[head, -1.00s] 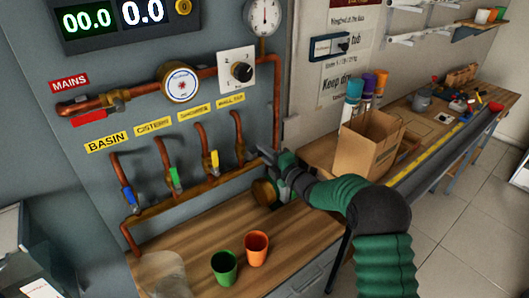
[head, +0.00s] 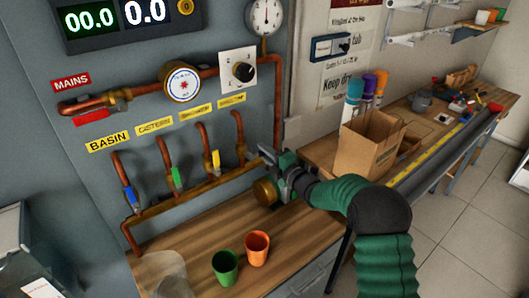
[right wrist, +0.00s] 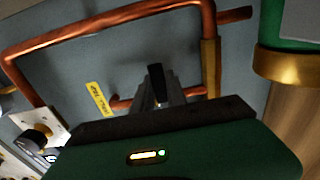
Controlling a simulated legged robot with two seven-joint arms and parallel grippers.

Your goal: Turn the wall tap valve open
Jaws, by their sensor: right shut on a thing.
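The wall tap valve is the rightmost of the row of valves on the wall manifold, under the yellow wall tap label (head: 232,100). Its copper pipe (head: 237,128) shows, but its lever is mostly hidden at my gripper in the head view. My right gripper (head: 266,153) reaches to it from the right. In the right wrist view a dark lever (right wrist: 156,82) stands between my close-set fingers (right wrist: 161,98), and my gripper is shut on it. A yellow label (right wrist: 98,99) is beside it. My left gripper is not in view.
Above are a round meter (head: 183,83) and a black knob (head: 243,72).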

